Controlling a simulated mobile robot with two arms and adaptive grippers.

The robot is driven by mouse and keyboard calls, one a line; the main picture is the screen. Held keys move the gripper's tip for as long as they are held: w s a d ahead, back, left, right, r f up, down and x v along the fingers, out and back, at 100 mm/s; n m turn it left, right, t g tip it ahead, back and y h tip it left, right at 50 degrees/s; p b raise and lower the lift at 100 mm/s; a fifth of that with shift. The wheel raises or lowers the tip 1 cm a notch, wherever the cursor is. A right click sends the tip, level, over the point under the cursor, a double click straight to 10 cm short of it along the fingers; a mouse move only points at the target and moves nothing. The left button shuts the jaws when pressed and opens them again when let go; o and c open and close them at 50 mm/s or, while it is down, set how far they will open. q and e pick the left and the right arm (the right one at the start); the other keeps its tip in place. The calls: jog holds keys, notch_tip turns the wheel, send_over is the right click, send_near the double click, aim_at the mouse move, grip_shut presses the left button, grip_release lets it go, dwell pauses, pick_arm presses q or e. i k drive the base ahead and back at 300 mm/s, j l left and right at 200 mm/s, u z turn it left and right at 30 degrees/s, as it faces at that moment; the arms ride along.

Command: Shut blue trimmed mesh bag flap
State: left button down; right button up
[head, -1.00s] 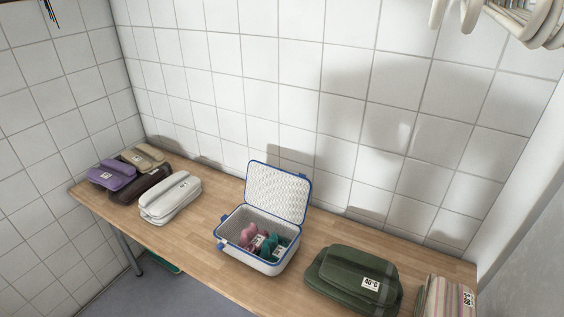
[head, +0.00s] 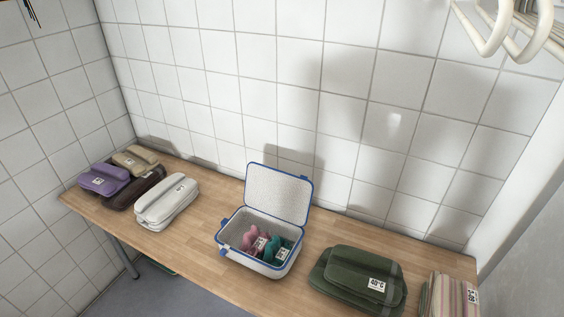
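The blue trimmed mesh bag (head: 246,261) stands on the wooden table near its middle, a white box-like case with blue edging. Its flap (head: 279,194) is open and stands up at the back, leaning slightly toward the tiled wall. Inside lie a pink item (head: 254,239) and a teal item (head: 275,247) with white labels. Neither of my grippers is in the head view.
The wooden table (head: 205,232) runs along the wall. White (head: 160,211), purple (head: 104,181), tan and dark brown bundles sit at left. A green folded bundle (head: 345,281) and a striped one (head: 450,298) sit at right. White hangers (head: 540,35) hang at top right.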

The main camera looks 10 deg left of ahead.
aim_at(287, 197)
jog(key=i+j+z, duration=0.15)
jog(key=j, duration=0.3)
jog(key=i+j+z, duration=0.2)
jog(key=j, duration=0.3)
jog(key=j+z, duration=0.15)
jog(key=j, duration=0.35)
